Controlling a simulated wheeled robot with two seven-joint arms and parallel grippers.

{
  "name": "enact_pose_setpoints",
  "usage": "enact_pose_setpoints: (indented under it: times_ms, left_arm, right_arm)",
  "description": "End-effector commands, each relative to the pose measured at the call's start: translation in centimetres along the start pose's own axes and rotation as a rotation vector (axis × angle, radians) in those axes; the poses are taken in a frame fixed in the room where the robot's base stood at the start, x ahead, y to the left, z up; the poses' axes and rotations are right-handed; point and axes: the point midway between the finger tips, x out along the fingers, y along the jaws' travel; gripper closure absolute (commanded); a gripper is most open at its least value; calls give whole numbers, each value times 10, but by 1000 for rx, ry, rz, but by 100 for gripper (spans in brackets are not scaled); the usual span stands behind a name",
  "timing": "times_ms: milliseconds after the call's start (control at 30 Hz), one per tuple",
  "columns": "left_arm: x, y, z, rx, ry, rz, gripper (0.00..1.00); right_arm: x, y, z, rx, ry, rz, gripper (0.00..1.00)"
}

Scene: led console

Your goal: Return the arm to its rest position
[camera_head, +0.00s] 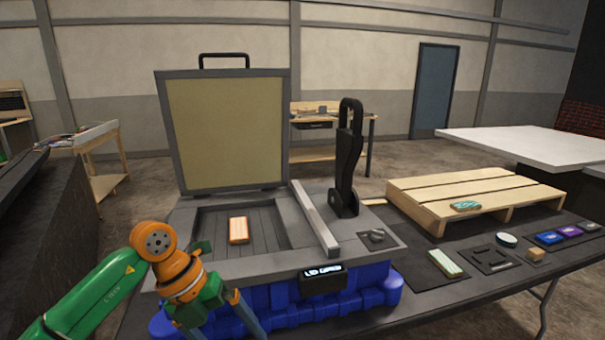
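My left arm (92,297), green with an orange wrist, comes in from the lower left. My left gripper (222,325) points down in front of the console's blue base. Its two grey fingers are spread apart, with nothing seen between them; the fingertips run near the bottom edge of the picture. The console (250,268) has its tan-panelled lid (226,132) standing open. An orange-and-white block (238,230) lies in its recessed tray, apart from the gripper. My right gripper is not in view.
A black upright lever (346,165) and a grey bar (314,218) are on the console's right side. A wooden pallet (470,190) stands on the dark table to the right. Several small parts lie in front, including a green-and-white block (445,263) and a purple piece (569,230).

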Motion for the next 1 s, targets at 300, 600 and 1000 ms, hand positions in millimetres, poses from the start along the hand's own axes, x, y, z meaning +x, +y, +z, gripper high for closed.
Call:
enact_pose_setpoints:
  times_ms: [300,600,1000]
  left_arm:
    - [81,-92,16,-351,144,-931,0]
    - [230,85,55,-1567,-255,-1217,0]
    - [387,272,-182,-2498,-557,-494,0]
  right_arm:
    - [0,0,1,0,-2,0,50]
    - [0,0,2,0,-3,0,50]
    - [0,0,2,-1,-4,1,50]
